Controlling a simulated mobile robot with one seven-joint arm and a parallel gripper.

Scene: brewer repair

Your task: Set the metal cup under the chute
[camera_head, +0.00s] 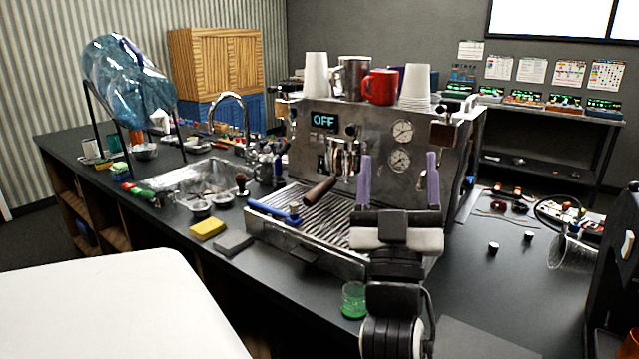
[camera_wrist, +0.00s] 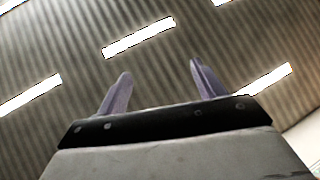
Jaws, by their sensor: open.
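A shiny metal cup (camera_head: 352,78) stands upright on top of the steel coffee machine (camera_head: 375,135), between a stack of white cups and a red mug. My gripper (camera_head: 398,180) is in front of the machine, below and to the right of the cup and apart from it. Its two purple fingers point up, spread wide with nothing between them. In the wrist view my gripper (camera_wrist: 160,68) is open and empty against the ceiling. I cannot clearly make out a chute; a dark appliance (camera_head: 615,260) is cut off at the right edge.
The red mug (camera_head: 380,87) stands close beside the metal cup. A glass with green liquid (camera_head: 354,300) is near the counter's front edge. A clear vessel (camera_head: 570,252) sits tilted at right. A yellow sponge (camera_head: 208,228) lies left of the drip tray (camera_head: 310,225).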

